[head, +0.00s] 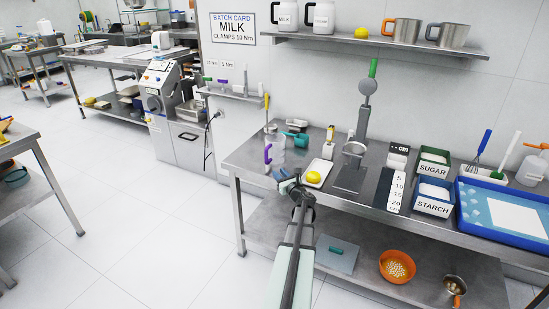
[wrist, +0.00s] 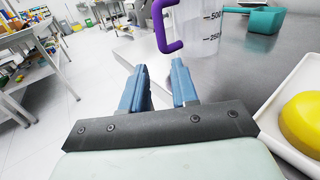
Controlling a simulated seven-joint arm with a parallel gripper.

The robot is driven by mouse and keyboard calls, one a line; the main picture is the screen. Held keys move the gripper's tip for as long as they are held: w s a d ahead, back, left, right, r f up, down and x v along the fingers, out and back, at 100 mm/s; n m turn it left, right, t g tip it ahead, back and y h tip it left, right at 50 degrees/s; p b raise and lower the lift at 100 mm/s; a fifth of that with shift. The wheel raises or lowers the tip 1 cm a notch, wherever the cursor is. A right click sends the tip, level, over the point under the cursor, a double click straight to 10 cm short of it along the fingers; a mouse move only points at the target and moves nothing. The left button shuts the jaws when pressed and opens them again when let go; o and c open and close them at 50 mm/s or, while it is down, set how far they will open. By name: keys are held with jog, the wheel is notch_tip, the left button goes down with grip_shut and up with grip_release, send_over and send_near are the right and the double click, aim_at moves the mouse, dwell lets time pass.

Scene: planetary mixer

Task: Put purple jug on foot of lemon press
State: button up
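The purple jug (head: 279,153) is a clear jug with a purple handle, standing upright near the left end of the steel table. In the wrist view its purple handle (wrist: 161,32) and clear, marked body (wrist: 198,36) show just beyond my fingertips. The lemon press (head: 363,118) stands to the right, with a green-tipped lever raised and a flat metal foot (head: 348,180) on the table. The foot looks bare. My gripper (head: 286,183) is at the table's front edge, in front of the jug. Its blue fingers (wrist: 160,68) are apart with nothing between them, short of the handle.
A white tray with a yellow lemon (head: 314,177) lies between jug and press, close to my gripper's right. A teal scoop (head: 296,139) lies behind the jug. A black-and-white scale strip (head: 390,190) and sugar and starch bins (head: 433,202) stand right of the press.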

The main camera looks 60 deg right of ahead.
aim_at(267, 159)
jog(key=x, duration=0.8)
jog(key=shift+w+d, duration=0.15)
jog(key=shift+w, duration=0.05)
jog(key=shift+x, duration=2.6)
jog(key=shift+s+d+r, duration=0.1)
jog(key=shift+r, duration=0.1)
jog(key=shift+c, duration=0.4)
grip_shut()
